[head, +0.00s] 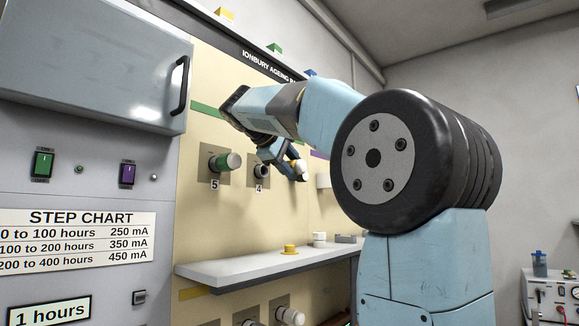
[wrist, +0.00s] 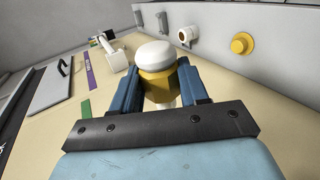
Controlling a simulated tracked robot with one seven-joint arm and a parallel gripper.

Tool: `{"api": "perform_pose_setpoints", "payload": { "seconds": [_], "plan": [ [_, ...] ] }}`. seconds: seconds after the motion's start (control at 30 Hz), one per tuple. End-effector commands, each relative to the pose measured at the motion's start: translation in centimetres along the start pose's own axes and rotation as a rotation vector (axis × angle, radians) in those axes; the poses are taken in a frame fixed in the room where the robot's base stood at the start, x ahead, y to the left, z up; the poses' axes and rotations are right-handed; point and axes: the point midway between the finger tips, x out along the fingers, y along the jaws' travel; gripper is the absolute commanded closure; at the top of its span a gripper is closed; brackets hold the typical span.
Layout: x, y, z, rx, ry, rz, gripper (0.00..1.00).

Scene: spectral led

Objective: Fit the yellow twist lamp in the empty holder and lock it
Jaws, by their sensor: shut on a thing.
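The yellow twist lamp, with a white domed top and a yellow faceted body, is between the blue fingers of my gripper (wrist: 158,85) in the wrist view (wrist: 156,82). My gripper is shut on it. In the head view my gripper (head: 291,166) is in front of the panel, just right of the empty holder (head: 262,171) above the number 4. The lamp shows there only as a small pale and yellow part (head: 299,168). The lamp's lower end is mostly hidden in the wrist view, and I cannot see the empty holder there.
A green-ended lamp (head: 228,161) sits in holder 5, left of holder 4. Below, a shelf (head: 262,264) juts out and carries a yellow round piece (head: 290,249) and a white cylinder (head: 319,239). A white fitting (wrist: 115,58) stands out from the panel.

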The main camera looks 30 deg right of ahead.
Motion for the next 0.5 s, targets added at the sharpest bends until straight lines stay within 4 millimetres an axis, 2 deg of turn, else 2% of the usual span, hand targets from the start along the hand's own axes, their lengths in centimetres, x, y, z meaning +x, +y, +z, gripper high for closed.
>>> {"api": "perform_pose_setpoints", "payload": {
  "seconds": [0.23,0.5],
  "plan": [
    [0.2,0.2,0.5,0.005,-0.007,-0.001,0.88],
    [0.3,0.2,-1.4,0.004,-0.008,-0.001,0.88]
  ]
}}
